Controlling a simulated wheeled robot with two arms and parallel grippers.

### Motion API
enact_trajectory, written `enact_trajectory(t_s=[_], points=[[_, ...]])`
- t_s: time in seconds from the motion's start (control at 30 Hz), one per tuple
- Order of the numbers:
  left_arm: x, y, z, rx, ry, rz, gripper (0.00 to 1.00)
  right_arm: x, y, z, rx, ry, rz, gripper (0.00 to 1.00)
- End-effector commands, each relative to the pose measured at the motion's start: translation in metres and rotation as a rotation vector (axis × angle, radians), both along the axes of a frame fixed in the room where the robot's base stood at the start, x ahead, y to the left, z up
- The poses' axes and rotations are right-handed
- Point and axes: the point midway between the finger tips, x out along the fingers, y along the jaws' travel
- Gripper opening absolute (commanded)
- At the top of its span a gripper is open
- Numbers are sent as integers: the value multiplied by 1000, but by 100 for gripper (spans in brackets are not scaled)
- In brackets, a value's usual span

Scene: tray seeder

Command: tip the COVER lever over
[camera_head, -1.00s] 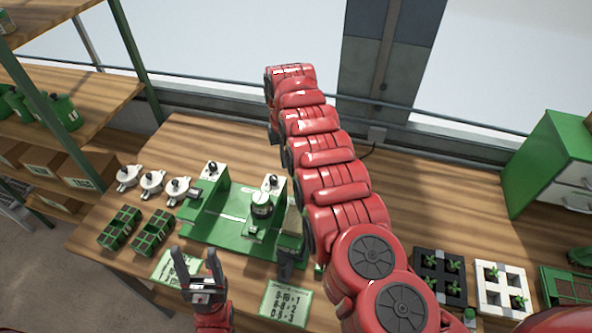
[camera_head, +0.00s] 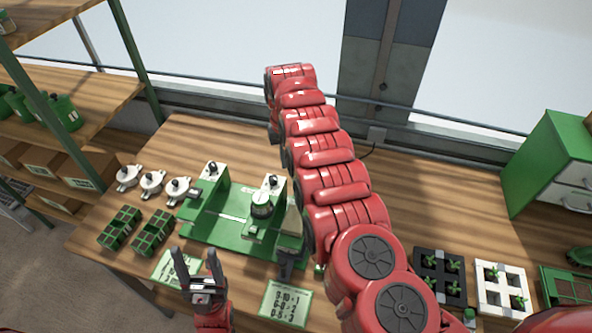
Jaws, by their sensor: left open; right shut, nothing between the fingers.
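A pale wedge-shaped piece (camera_head: 293,219) shows beside my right arm. No COVER label is readable, so I cannot tell which part is that lever. My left gripper (camera_head: 196,256) is open and empty in front of the machine.
Three white lidded pots (camera_head: 151,182) and two green cell trays (camera_head: 119,228) sit left of the machine. Cards lie in front. A black tray (camera_head: 428,287) and a white tray (camera_head: 488,301) with seedlings stand right. My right arm hides the bench's middle.

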Motion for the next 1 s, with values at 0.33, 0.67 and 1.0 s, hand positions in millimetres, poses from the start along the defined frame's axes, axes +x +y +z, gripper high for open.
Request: enact_trajectory(t_s=[0.33, 0.67, 1.0], points=[[0, 0, 0, 0, 0, 0, 61, 0, 0, 0, 0, 0, 0, 0], [0, 0, -4, 0, 0, 0, 61, 0, 0, -7, 0, 0, 0, 0], [0, 0, -12, 0, 0, 0, 61, 0, 0, -22, 0, 0, -1, 0]])
